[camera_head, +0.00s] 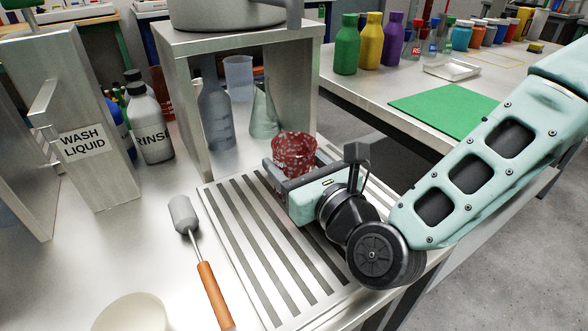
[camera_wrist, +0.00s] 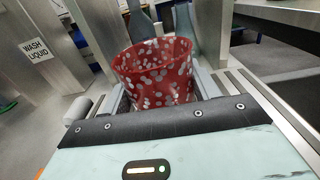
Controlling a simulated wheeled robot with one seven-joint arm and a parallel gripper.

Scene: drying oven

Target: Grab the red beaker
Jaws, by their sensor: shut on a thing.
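The red beaker (camera_head: 296,152) has pale spots and stands upright over the striped drain rack (camera_head: 235,235) in the head view. My gripper (camera_head: 283,180) is around it from the front right, with a finger on each side. In the wrist view the red beaker (camera_wrist: 158,72) sits between the two fingers of my gripper (camera_wrist: 160,95), which is shut on it. The gripper body hides the beaker's lower part, so I cannot tell whether its base touches the rack.
Behind the beaker, a grey bottle (camera_head: 215,115) and a conical flask (camera_head: 264,112) stand under a metal shelf (camera_head: 180,95). A brush with an orange handle (camera_head: 214,295) lies to the left. A green mat (camera_head: 445,108) lies on the far table.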

